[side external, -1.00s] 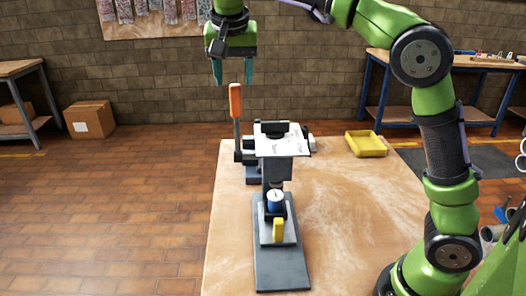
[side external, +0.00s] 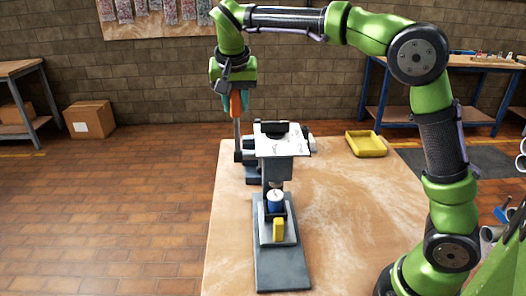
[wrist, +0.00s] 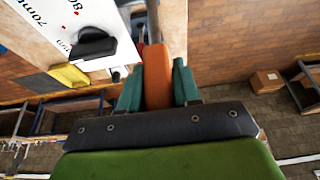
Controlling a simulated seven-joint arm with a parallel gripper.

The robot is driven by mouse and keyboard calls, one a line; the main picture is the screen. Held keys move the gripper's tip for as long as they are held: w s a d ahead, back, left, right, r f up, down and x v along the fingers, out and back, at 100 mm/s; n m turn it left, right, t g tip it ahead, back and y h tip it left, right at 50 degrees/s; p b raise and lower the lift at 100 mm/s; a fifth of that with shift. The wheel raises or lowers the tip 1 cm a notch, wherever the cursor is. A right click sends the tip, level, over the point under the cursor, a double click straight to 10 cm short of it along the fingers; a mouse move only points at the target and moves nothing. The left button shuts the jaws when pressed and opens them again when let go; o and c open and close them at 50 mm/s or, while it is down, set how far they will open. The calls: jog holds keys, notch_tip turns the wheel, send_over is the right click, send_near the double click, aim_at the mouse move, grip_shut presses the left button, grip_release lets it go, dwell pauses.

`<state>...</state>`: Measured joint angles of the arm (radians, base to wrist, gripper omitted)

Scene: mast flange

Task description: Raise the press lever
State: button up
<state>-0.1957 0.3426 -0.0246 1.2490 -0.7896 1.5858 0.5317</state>
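The press stands on the table in the side external view, with a white-faced head (side external: 283,143) and a dark base. Its lever (side external: 237,130) is at the left side and points upward, with an orange handle at its top. My gripper (side external: 236,104) has come down over the orange handle from above. In the wrist view the orange handle (wrist: 157,78) fills the space between the two teal fingers of my gripper (wrist: 158,86), which appear to touch its sides. The fingers partly hide the handle in the side view.
A blue cylinder (side external: 275,202) and a yellow piece (side external: 278,229) sit on the press base below the head. A yellow tray (side external: 366,144) lies at the table's back right. The table (side external: 350,220) is clear to the right of the press.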

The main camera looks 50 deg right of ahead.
grip_shut()
jog(key=shift+w+d+g+y, duration=0.5)
jog(key=shift+w+d, duration=0.1)
jog(key=o, duration=0.5)
grip_release()
jog(key=shift+f, duration=0.1)
jog(key=v, duration=1.2)
jog(key=shift+a, duration=0.1)
jog(key=shift+s, duration=0.1)
